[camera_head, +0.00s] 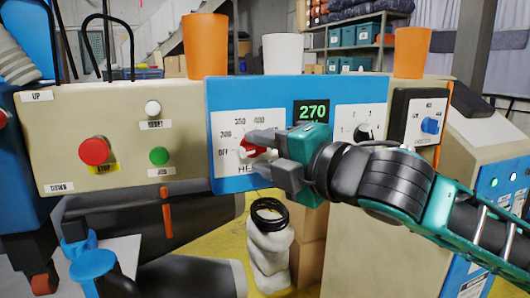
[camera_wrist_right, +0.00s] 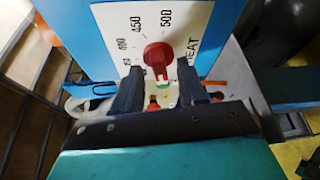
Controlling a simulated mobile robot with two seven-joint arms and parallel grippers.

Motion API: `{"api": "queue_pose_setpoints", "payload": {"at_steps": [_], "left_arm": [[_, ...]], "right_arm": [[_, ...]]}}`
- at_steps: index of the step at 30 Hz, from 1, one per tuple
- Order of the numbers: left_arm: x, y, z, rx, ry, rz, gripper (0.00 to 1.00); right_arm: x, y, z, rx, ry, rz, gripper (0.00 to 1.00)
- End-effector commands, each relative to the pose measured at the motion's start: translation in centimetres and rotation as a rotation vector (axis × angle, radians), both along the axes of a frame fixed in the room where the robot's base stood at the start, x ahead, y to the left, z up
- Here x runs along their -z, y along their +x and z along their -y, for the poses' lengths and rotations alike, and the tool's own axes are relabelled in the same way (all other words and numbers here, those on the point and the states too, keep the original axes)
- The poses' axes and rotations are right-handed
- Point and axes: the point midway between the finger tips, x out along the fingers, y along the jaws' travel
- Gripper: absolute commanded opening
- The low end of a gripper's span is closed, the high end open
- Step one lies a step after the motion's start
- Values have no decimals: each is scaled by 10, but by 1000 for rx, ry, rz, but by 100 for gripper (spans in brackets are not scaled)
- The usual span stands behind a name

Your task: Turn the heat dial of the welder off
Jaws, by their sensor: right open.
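The welder's blue front panel (camera_head: 222,105) faces me in the middle of the head view, with a green display reading 270. The red heat dial (camera_head: 248,149) sits on its white scale plate, marked OFF at the left and numbers above; my gripper partly covers it. My right gripper (camera_head: 259,154) is open at the dial, one finger above and one below it. In the right wrist view the dial (camera_wrist_right: 158,55) shows just ahead of and between the fingertips (camera_wrist_right: 160,76). I cannot tell whether they touch it, nor exactly where its pointer stands. My left gripper is not in view.
A beige control box (camera_head: 60,125) with a red stop button (camera_head: 94,151) and a green button (camera_head: 159,156) stands left of the panel. A black knob (camera_head: 365,131) is to the right. Orange cups (camera_head: 206,45) and a white cup (camera_head: 283,54) stand behind.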

Motion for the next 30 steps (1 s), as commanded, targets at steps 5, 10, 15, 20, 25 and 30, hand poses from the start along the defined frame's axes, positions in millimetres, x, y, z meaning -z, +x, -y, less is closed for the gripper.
{"api": "queue_pose_setpoints", "payload": {"at_steps": [5, 10, 15, 20, 25, 30], "left_arm": [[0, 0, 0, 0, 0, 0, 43], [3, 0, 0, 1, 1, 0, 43], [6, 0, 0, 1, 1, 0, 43], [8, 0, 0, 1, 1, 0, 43], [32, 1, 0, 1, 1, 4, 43], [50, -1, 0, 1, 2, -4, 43]], "right_arm": [[0, -3, 2, 0, 1, 0, 42], [-1, -20, 17, 2, -1, 1, 42], [-3, -49, 42, 2, -1, 2, 42], [-6, -74, 64, 4, -2, 3, 42], [-2, -85, 74, 3, 0, 3, 42], [-5, -93, 80, 2, 1, 2, 42]]}}
